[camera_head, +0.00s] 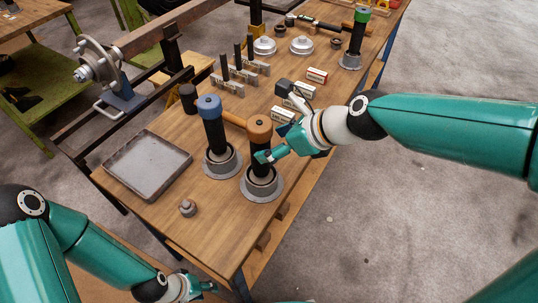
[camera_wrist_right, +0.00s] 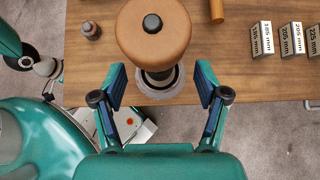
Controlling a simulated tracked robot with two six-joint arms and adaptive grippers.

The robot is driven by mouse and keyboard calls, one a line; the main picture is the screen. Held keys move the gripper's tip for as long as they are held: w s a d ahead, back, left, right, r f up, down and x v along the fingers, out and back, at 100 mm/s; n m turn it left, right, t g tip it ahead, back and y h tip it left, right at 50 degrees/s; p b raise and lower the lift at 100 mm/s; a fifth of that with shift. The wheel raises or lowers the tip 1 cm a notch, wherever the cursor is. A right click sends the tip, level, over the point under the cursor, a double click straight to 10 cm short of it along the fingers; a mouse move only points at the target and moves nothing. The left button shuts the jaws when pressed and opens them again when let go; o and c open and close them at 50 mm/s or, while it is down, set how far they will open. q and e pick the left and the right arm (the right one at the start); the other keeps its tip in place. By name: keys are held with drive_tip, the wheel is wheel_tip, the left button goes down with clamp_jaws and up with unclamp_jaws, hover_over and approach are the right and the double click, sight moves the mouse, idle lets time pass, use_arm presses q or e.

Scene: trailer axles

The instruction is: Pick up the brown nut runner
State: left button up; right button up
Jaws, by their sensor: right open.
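The brown nut runner (camera_head: 260,142) stands upright in a round grey holder (camera_head: 262,188) near the front of the wooden table. In the right wrist view, its brown cap (camera_wrist_right: 153,35) fills the upper middle. My right gripper (camera_head: 268,155) is at the nut runner's upper part; its open fingers (camera_wrist_right: 160,85) show on either side just below the cap in the right wrist view. No grip on it shows. My left gripper (camera_head: 200,287) is low at the bottom of the head view, away from the nut runner; its fingers are too small to read.
A blue-topped nut runner (camera_head: 210,120) stands close left of the brown one. A grey tray (camera_head: 147,165) and a small metal part (camera_head: 187,207) lie nearby. Labelled boxes (camera_head: 283,115) and a hammer-like tool (camera_head: 236,119) are behind. A green-topped nut runner (camera_head: 358,35) stands farther back.

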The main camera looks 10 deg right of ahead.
drive_tip(key=b+x, duration=0.1)
drive_tip(key=x, duration=0.4)
drive_tip(key=shift+s, duration=0.1)
clamp_jaws()
drive_tip(key=shift+r, duration=0.15)
